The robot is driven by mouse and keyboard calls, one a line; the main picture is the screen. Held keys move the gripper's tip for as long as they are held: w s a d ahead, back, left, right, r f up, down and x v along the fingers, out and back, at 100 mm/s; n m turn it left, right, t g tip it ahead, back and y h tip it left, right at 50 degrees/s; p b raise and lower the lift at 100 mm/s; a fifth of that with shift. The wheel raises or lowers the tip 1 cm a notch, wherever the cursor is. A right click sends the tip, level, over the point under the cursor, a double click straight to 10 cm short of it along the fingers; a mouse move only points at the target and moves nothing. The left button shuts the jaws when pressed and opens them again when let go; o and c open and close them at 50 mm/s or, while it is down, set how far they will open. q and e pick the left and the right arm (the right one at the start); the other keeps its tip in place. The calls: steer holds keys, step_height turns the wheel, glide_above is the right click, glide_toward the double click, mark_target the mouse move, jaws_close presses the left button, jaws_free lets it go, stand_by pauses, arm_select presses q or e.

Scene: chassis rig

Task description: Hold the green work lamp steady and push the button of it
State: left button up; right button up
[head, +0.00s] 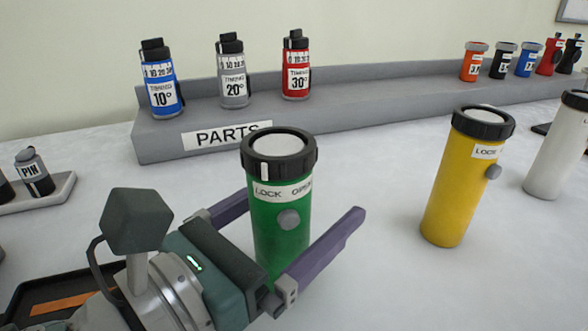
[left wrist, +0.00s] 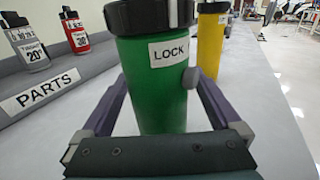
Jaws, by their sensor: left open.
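The green work lamp (head: 278,225) stands upright on the table, with a black collar, a pale lens on top and a LOCK/OPEN label. Its round grey button (head: 288,220) is on the side below the label. My left gripper (head: 305,232) is open, with one purple finger on each side of the lamp body. In the left wrist view the green lamp (left wrist: 155,85) stands between the two spread fingers, with the button (left wrist: 191,78) at its right edge. Whether a finger touches the lamp I cannot tell. My right gripper is not in view.
A yellow lamp (head: 455,190) stands to the right, and a white one (head: 558,150) farther right. A grey PARTS shelf (head: 350,118) behind holds blue, grey and red timing bottles. A tray (head: 58,196) with a PIN bottle is at left. Table between the green and yellow lamps is clear.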

arm_select(q)
jaws_close()
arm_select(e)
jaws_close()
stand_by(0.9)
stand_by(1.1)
